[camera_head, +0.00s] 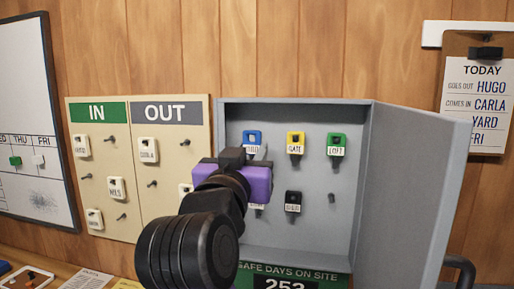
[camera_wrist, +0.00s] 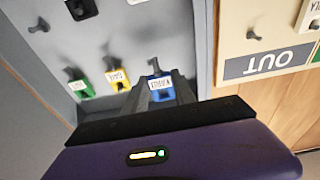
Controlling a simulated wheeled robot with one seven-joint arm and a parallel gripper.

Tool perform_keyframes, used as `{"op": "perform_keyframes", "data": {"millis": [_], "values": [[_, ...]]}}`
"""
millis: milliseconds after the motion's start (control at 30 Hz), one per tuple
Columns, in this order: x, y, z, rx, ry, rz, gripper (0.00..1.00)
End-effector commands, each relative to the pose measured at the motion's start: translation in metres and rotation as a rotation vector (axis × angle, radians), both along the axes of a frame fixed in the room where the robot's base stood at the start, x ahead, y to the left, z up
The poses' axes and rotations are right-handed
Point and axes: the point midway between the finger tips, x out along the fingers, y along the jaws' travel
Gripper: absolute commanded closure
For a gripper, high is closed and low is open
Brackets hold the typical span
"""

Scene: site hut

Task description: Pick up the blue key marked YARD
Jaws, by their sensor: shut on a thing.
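The blue key (camera_head: 252,136) is at the top left of the open grey key cabinet (camera_head: 309,225), on the back panel by its hook. Its white label is partly covered in the head view and too blurred to read surely. In the wrist view the blue key (camera_wrist: 155,70) is between the two fingers of my gripper (camera_wrist: 161,90). My gripper (camera_head: 256,157) reaches into the cabinet from the front and is shut on the blue key. Whether the key is still on its hook cannot be told.
A yellow GATE key (camera_head: 295,139) and a green LOFT key (camera_head: 336,141) hang to the right. A black key (camera_head: 293,198) hangs below. The cabinet door (camera_head: 415,190) stands open at right. An IN/OUT board (camera_head: 122,222) with tags is at left. A TODAY clipboard (camera_head: 476,128) hangs at far right.

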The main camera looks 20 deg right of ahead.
Motion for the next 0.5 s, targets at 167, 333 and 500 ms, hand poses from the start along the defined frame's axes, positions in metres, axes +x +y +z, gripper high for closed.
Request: {"op": "perform_keyframes", "data": {"millis": [167,333,500], "values": [[-0.007,0.005,0.0,-0.001,-0.001,0.001,0.97],[-0.013,0.009,0.0,0.0,0.0,0.0,0.97],[-0.019,0.014,0.0,-0.002,0.0,0.001,0.97]]}}
